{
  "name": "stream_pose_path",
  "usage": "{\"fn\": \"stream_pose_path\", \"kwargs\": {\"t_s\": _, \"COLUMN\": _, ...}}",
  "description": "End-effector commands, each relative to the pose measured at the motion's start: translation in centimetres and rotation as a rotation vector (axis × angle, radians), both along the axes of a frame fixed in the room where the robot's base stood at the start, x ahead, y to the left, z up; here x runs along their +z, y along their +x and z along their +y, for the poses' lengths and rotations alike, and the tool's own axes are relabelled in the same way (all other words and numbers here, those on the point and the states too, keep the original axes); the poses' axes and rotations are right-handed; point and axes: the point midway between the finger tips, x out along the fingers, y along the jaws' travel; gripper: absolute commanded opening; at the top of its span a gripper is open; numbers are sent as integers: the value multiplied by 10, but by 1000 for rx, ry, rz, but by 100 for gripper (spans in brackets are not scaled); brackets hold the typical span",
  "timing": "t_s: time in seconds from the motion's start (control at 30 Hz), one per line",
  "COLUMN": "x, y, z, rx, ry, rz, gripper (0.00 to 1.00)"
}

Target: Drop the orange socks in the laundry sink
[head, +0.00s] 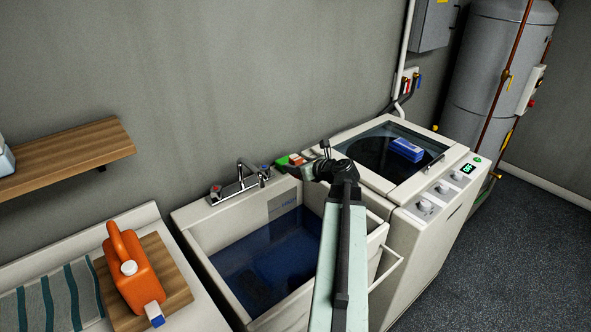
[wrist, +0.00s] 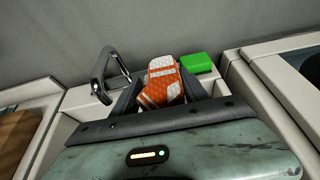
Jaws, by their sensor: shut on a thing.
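My gripper (head: 308,166) is shut on the orange socks (head: 296,159), near the sink's back right corner. In the wrist view, the orange and white patterned socks (wrist: 161,80) sit between the dark fingers of my gripper (wrist: 163,92). The laundry sink (head: 203,232) is a pale square basin with dark blue water in it. My arm crosses in front of its right side and hides part of it. The height of the socks over the rim is hard to tell.
A chrome tap (head: 238,183) stands at the sink's back, left of my gripper. A green block (wrist: 196,63) lies just beyond the socks. A washer (head: 440,205) with a blue box (head: 407,149) is on the right.

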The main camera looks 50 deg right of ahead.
Motion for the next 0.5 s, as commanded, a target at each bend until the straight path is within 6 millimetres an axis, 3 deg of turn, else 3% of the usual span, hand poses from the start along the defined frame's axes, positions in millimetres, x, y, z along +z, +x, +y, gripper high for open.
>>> {"fn": "stream_pose_path", "kwargs": {"t_s": 0.13, "x": -4, "y": 2, "z": 0, "rx": 1, "ry": -1, "rz": 0, "gripper": 12}}
{"fn": "stream_pose_path", "kwargs": {"t_s": 0.27, "x": -20, "y": 2, "z": 0, "rx": 2, "ry": 0, "rz": -1, "gripper": 12}}
{"fn": "stream_pose_path", "kwargs": {"t_s": 0.5, "x": -69, "y": 2, "z": 1, "rx": 2, "ry": 0, "rz": -1, "gripper": 12}}
